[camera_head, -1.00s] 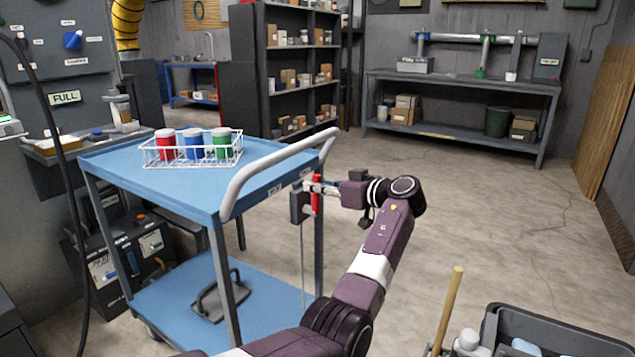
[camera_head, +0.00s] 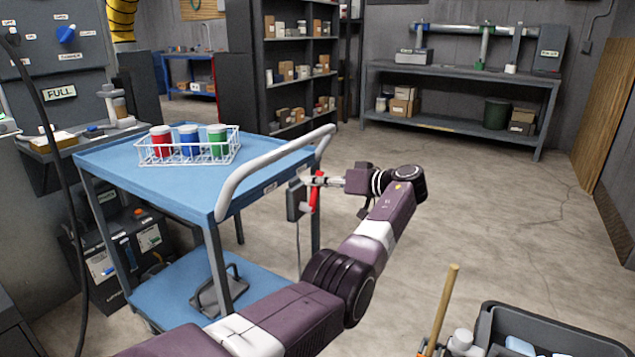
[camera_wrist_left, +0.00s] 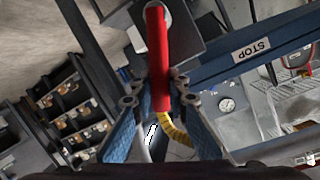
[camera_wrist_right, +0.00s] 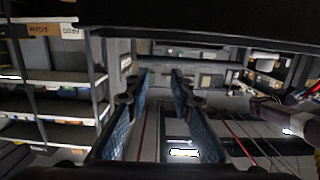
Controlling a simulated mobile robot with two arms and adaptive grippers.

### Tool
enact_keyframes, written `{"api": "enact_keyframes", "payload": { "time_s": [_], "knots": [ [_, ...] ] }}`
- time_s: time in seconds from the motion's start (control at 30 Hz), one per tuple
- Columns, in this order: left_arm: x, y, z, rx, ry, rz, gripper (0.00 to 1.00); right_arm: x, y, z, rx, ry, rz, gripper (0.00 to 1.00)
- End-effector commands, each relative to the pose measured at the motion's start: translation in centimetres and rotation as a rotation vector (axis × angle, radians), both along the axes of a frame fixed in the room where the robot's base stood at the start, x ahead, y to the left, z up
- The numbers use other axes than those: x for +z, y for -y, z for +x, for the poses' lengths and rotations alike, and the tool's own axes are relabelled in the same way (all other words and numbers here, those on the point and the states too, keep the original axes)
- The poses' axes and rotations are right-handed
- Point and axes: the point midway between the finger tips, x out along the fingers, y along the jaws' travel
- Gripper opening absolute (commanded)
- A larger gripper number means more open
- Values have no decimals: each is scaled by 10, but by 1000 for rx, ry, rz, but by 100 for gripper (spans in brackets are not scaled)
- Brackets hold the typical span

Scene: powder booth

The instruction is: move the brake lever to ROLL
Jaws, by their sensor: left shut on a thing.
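The red brake lever (camera_head: 315,196) is on a small dark box (camera_head: 295,203) at the handle end of the blue cart (camera_head: 190,185). It leans slightly in the head view. My left gripper (camera_head: 319,181) is shut on the lever near its upper part. In the left wrist view the red lever (camera_wrist_left: 157,50) runs between the two fingertips (camera_wrist_left: 158,100). A STOP label (camera_wrist_left: 262,48) is on the cart edge beside it; I read no ROLL label. My right gripper (camera_wrist_right: 158,97) is open and empty in its wrist view, and is not in the head view.
A white wire rack (camera_head: 170,155) holds red, blue and green jars on the cart top. The cart's curved grey handle (camera_head: 270,163) rises close to my left gripper. A dark bin (camera_head: 487,335) stands front right. The floor (camera_head: 480,210) right of the cart is clear.

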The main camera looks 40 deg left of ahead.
Motion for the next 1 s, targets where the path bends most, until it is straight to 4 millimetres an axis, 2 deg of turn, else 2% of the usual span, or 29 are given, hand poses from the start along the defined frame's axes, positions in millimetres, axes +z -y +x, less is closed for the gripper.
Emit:
{"api": "enact_keyframes", "payload": {
  "time_s": [0.37, 0.4, 0.57, 0.87, 1.0],
  "knots": [
    [0, 0, 1, -2, -7, -2, 0, 0, 0, 0, -1, -2, -1, 22],
    [0, 0, 1, -2, -7, -2, 16, 0, 0, 0, -1, -1, 0, 22],
    [0, 0, 0, -2, -6, -2, 33, 0, 0, 0, -1, -1, 0, 22],
    [0, 2, 1, -2, -5, -2, 33, 1, -1, 0, 2, 2, 1, 22],
    [4, 15, 3, -4, -5, -2, 33, 0, -1, 0, 2, 1, 0, 22]
  ]
}}
